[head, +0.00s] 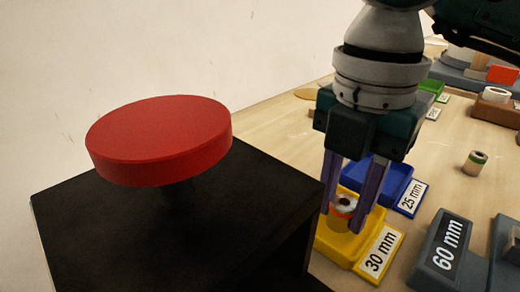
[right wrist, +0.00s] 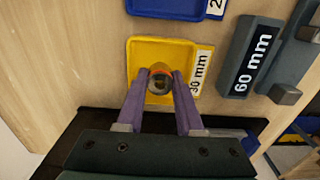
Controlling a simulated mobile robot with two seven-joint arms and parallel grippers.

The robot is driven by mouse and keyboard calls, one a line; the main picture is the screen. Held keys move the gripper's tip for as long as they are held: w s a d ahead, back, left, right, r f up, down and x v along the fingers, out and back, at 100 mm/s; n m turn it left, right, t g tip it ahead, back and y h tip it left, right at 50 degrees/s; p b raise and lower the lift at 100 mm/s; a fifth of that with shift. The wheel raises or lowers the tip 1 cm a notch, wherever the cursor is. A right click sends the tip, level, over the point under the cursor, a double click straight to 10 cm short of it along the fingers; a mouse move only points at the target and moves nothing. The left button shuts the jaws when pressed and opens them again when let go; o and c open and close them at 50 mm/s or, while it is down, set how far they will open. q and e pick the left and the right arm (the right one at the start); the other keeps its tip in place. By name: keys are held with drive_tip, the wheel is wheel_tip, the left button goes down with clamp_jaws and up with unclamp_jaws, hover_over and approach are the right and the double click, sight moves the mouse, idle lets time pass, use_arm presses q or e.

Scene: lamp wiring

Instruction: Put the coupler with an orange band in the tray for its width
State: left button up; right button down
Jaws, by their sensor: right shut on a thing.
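The coupler with an orange band (head: 344,203) is a short metallic cylinder, upright between the fingertips of my right gripper (head: 344,214). My right gripper is shut on it, pointing down over the yellow 30 mm tray (head: 334,246). The right wrist view also shows the coupler (right wrist: 159,85) between the purple fingers, over the yellow tray (right wrist: 146,50). I cannot tell whether the coupler's bottom touches the tray floor. The blue 25 mm tray (head: 394,182) lies just behind the yellow one. My left gripper is not in view.
A red disc (head: 160,135) stands on a black block (head: 110,235) at the left, close to my right gripper. A grey 60 mm block (head: 428,262) is at the right. Green trays (head: 431,88) lie farther back.

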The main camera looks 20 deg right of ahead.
sight(344, 202)
drive_tip(key=shift+f, duration=0.15)
drive_tip(key=c, duration=0.8)
unclamp_jaws()
drive_tip(key=shift+c, duration=0.2)
drive_tip(key=shift+r, duration=0.3)
wheel_tip(344, 202, up, 12)
drive_tip(key=p, duration=0.3)
